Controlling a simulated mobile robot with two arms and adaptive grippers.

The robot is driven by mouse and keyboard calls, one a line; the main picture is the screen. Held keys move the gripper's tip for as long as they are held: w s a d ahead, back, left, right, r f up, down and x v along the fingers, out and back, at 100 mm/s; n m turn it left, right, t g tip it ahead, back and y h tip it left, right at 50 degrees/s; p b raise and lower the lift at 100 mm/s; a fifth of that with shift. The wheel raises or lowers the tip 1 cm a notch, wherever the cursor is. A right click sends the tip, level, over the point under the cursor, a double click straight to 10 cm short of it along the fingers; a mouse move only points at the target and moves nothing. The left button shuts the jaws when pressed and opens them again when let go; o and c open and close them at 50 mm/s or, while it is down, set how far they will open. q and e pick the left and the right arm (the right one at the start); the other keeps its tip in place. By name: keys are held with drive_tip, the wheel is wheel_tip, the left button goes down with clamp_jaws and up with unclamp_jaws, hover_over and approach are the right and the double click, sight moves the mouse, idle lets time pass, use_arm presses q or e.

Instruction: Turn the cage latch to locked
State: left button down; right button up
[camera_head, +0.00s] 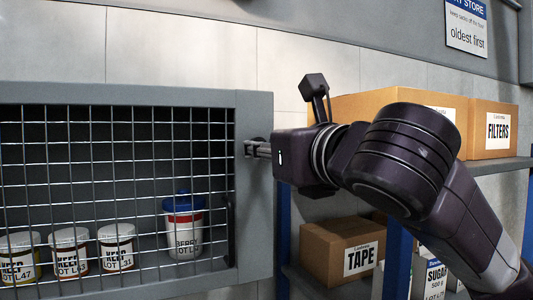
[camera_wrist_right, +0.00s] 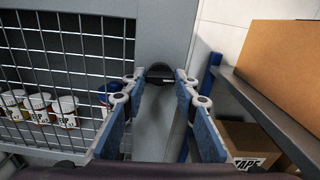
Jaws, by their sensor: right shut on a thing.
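The mesh-fronted cage (camera_head: 254,218) fills the left of the head view, with a grey frame around its wire door. The cage latch (camera_wrist_right: 159,71) is a small dark knob on the right-hand frame post, seen between my fingertips in the right wrist view. My right gripper (camera_head: 250,149) reaches in from the right, and its fingers are shut on the latch. In the wrist view the gripper (camera_wrist_right: 159,80) has a finger on each side of the latch. The fingers partly hide the latch in the head view, and its turn angle is hard to tell. My left gripper is out of view.
Inside the cage stand several labelled jars (camera_head: 116,246) and a white tub with a blue lid (camera_head: 183,222). To the right, shelving holds a FILTERS box (camera_head: 492,130) and a TAPE box (camera_head: 342,250). A blue shelf post (camera_head: 283,235) stands close beside the cage.

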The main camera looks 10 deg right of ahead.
drive_tip(key=shift+n+b, duration=4.6)
drive_tip(key=shift+n, duration=4)
drive_tip(key=o, duration=1.2)
drive_tip(key=shift+c, duration=0.2)
drive_tip(key=s+d, duration=0.2)
drive_tip(key=s, duration=0.9)
drive_tip(key=shift+s, duration=0.35)
